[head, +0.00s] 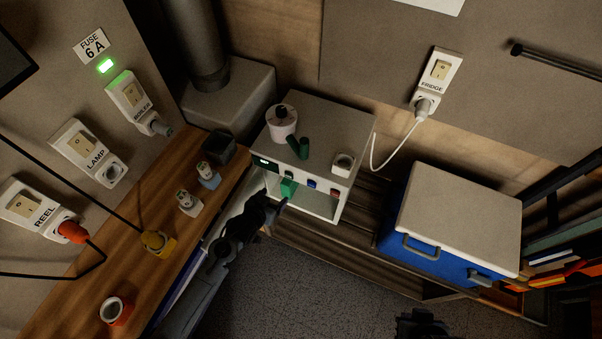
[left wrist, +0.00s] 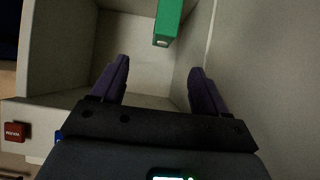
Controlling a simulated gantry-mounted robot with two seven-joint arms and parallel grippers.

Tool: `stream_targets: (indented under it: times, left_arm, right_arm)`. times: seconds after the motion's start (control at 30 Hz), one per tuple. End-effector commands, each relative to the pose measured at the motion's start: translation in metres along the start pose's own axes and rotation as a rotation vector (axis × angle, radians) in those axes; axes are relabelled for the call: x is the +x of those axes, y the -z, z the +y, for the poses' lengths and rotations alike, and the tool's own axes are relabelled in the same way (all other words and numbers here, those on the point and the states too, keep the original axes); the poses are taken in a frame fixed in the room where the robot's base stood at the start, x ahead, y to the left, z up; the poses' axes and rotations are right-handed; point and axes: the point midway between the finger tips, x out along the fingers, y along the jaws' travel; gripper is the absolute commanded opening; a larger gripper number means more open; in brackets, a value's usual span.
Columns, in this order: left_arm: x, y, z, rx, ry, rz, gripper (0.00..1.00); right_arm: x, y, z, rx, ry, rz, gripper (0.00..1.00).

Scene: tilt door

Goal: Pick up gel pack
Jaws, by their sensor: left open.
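A green block (head: 288,187), which looks like the gel pack, is in the open compartment of the grey box (head: 335,208). In the left wrist view the green block (left wrist: 168,22) shows at the top, beyond my fingertips and somewhat right of the middle between them. My left gripper (head: 279,203) is at the compartment's mouth. In the left wrist view its two dark fingers (left wrist: 159,70) are apart with nothing between them. Part of the block is cut off by that view's top edge. My right gripper (head: 420,326) shows only as a dark shape at the bottom edge.
The compartment walls (left wrist: 58,45) stand close on both sides of my left fingers. A pink-white round container (head: 281,122) and dark green cylinders (head: 299,148) stand on the box. A blue cooler (head: 455,215) is at right. A wooden counter (head: 120,255) runs along the left.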

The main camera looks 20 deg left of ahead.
Motion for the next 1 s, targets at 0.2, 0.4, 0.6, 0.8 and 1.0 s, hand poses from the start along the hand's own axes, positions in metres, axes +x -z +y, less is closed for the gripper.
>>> stream_targets:
  times: [0.2,0.4,0.6,0.8,1.0]
  left_arm:
    - [0.046,-0.01,-0.006,0.011,0.005,0.057,0.74]
    - [0.06,-0.002,-0.008,0.014,0.007,0.086,0.74]
    - [0.083,0.002,-0.009,0.015,0.008,0.093,0.74]
    - [0.107,0.004,-0.008,0.014,0.007,0.092,0.74]
    - [0.117,0.006,-0.008,0.015,0.007,0.09,0.74]
  right_arm:
    - [0.061,-0.019,-0.001,-0.006,-0.005,0.001,0.0]
    - [0.08,-0.034,-0.004,-0.006,0.0,-0.019,0.0]
    - [0.091,-0.034,-0.004,-0.003,0.001,-0.008,0.0]
    - [0.101,-0.034,-0.005,0.001,0.003,-0.001,0.0]
    - [0.105,-0.035,-0.005,0.004,0.005,-0.001,0.0]
